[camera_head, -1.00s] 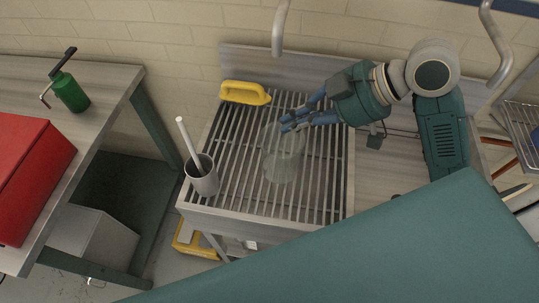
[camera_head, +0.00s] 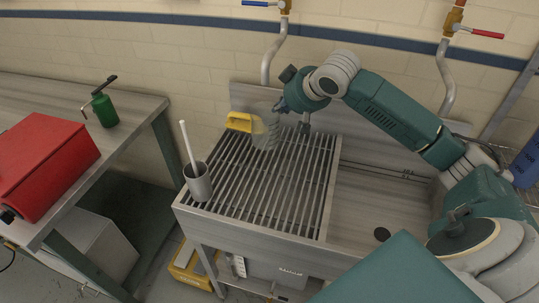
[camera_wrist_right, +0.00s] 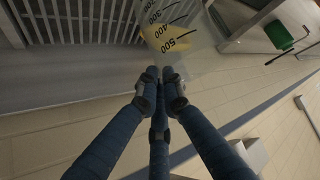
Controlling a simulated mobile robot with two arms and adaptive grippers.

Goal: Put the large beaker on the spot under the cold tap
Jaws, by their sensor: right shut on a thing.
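The large beaker (camera_head: 266,132) is clear and hard to make out in the head view. It is at the back of the slatted rack, under the spout of the cold tap (camera_head: 271,62), which has a blue handle. My right gripper (camera_head: 281,107) is shut on the beaker's rim or upper wall. In the right wrist view the fingertips (camera_wrist_right: 160,76) meet at the beaker (camera_wrist_right: 178,22), whose black graduation marks show. I cannot tell whether its base touches the slats. My left gripper is not in view.
A yellow handled brush or block (camera_head: 238,121) stands close beside the beaker on the left. A grey cup with a white stick (camera_head: 198,184) is at the rack's front left. The rack's front slats (camera_head: 265,200) are clear. A red-handled tap (camera_head: 446,75) is on the right.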

